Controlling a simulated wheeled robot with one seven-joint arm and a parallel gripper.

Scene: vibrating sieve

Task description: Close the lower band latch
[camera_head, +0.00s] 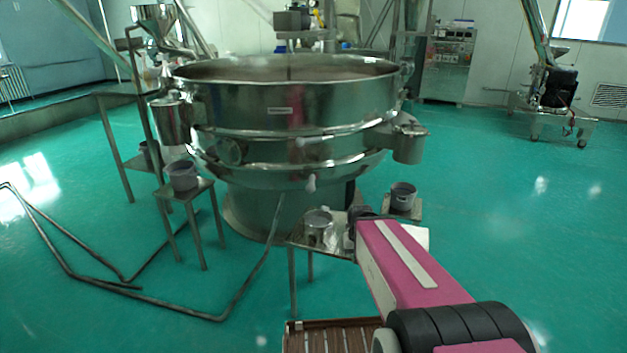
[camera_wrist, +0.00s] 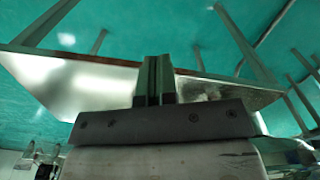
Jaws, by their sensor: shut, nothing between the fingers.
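The round steel vibrating sieve (camera_head: 270,105) stands at the centre of the head view. Its lower band (camera_head: 270,172) runs around the body beneath the upper band (camera_head: 345,131). A small pale latch handle (camera_head: 311,183) hangs down at the front of the lower band, apart from my gripper. My gripper (camera_wrist: 158,65) is shut and empty in the wrist view, in front of a shiny metal tabletop. In the head view my arm hides most of the gripper, low and right of the latch. The latch cannot be made out in the wrist view.
Stools with grey buckets stand left (camera_head: 183,177) and right (camera_head: 403,195). A bent pipe frame (camera_head: 190,313) lies on the left floor.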

